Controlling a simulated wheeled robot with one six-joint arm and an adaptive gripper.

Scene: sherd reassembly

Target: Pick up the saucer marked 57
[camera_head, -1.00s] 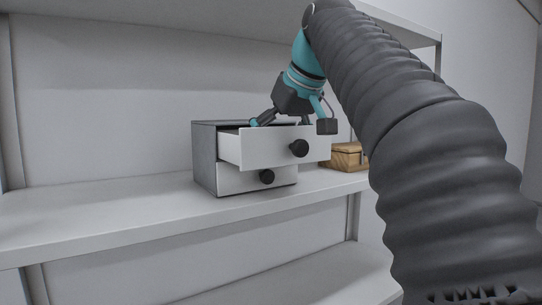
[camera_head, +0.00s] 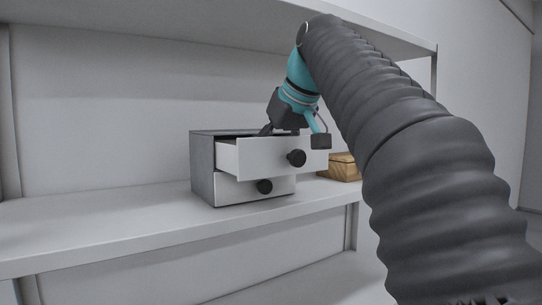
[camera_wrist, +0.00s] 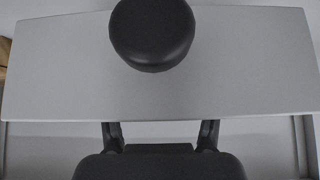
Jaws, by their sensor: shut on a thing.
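No saucer and no mark 57 show in either view. The upper drawer (camera_head: 258,159) of a small grey cabinet is pulled out, its inside hidden by its front in the head view. My gripper (camera_head: 281,131) reaches down into it from above. In the wrist view the two fingers of my gripper (camera_wrist: 160,138) stand apart just behind the drawer front (camera_wrist: 70,75). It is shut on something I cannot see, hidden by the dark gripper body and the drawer.
The cabinet (camera_head: 202,170) stands on a white shelf (camera_head: 110,222); its lower drawer (camera_head: 235,190) is shut. A black knob (camera_head: 296,158) sticks out of the upper drawer. A wooden box (camera_head: 343,168) is at right. The shelf left of the cabinet is clear.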

